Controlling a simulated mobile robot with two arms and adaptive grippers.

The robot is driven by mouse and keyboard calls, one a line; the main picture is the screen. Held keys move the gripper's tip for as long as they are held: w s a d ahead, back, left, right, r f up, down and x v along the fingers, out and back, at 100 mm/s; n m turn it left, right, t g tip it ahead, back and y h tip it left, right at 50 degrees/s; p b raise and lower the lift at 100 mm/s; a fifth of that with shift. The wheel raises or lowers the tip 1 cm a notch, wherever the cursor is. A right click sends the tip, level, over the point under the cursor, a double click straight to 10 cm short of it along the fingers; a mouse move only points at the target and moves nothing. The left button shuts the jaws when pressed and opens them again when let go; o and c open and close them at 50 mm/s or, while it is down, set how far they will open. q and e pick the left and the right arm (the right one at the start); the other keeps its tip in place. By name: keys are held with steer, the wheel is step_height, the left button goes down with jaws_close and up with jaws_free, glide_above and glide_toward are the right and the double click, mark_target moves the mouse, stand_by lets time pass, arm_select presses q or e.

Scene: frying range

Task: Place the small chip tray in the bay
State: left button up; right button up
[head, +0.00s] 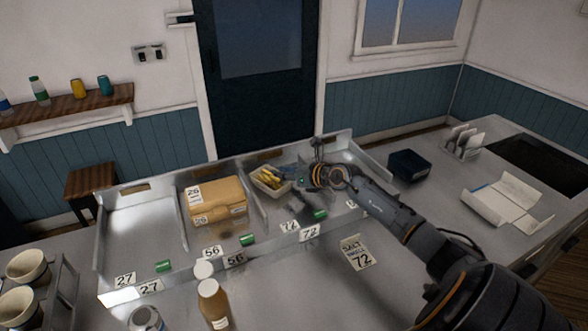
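The small chip tray (287,187), pale and filled with yellow chips, is toward the back of the bay right of the boxed bay. It looks slightly tilted; I cannot tell whether it rests on the bay floor. My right gripper (303,181) is at the tray's right side, its arm reaching in from the lower right. The fingers are small and dark, so their opening and any grip on the rim are unclear. The metal bay rack (140,232) has number labels along its front. My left gripper is not in view.
Brown boxes (215,200) fill the second bay; the leftmost bay is empty. A "SALT SMALL 72" card (357,252) lies on the counter. A brown bottle (213,303) stands in front. A dark blue container (410,165) is at right.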

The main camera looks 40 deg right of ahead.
steer(key=b+v, duration=0.1)
steer(key=v, duration=0.9)
steer(key=shift+f, duration=0.15)
steer(key=shift+v, duration=1.05)
steer(key=shift+w, duration=0.1)
